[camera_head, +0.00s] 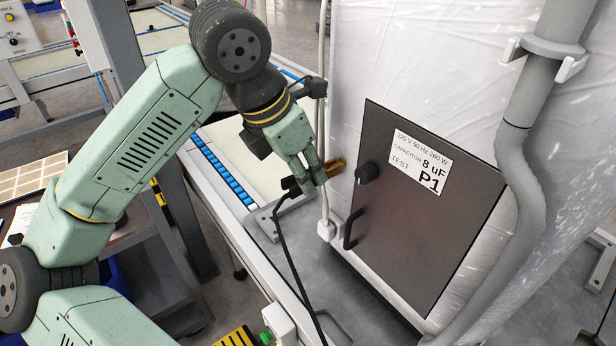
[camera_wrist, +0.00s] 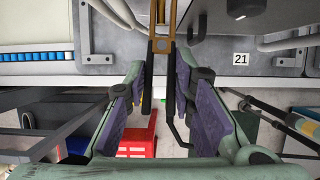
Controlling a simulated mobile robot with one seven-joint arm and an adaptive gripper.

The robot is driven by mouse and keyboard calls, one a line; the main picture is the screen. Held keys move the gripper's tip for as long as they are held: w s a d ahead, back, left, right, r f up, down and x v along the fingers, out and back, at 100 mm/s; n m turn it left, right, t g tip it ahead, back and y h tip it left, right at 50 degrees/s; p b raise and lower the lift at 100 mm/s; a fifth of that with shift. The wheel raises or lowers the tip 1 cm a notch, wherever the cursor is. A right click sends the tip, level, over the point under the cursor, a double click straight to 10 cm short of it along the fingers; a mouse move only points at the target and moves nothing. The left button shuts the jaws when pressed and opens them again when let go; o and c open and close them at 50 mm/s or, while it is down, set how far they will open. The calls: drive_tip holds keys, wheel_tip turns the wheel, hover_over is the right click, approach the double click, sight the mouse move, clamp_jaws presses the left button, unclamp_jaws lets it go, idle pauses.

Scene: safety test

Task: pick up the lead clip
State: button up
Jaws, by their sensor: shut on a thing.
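The lead clip shows in the head view as a brass-coloured jaw piece (camera_head: 335,167) just beyond my gripper's fingertips. My gripper (camera_head: 314,178) is shut on it, in front of the left edge of the dark panel. In the wrist view the clip's two black arms (camera_wrist: 149,75) with brass ends lie between the purple finger pads of my gripper (camera_wrist: 165,82). A black lead (camera_head: 288,245) hangs down beside the gripper toward the bench. The fingers hide part of the clip. I cannot tell whether the clip touches anything beyond the gripper.
A dark panel (camera_head: 430,235) labelled P1 has a black knob (camera_head: 367,173) and a black handle (camera_head: 352,230) close right of the gripper. A grey pipe (camera_head: 525,110) runs down the wrapped wall. A plate marked 21 (camera_wrist: 241,59) is in the wrist view.

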drive_tip(key=shift+r, duration=0.1)
drive_tip(key=shift+r, duration=0.5)
wheel_tip(320, 180, up, 2)
drive_tip(key=shift+r+b, duration=0.1)
drive_tip(key=shift+b, duration=0.55)
drive_tip(key=s+a+r+b, duration=0.1)
drive_tip(key=s+a+b, duration=0.1)
drive_tip(key=s+a, duration=1.1)
drive_tip(key=shift+s+a+r+b, duration=0.25)
drive_tip(key=shift+s+r+b, duration=0.1)
drive_tip(key=shift+s, duration=0.7)
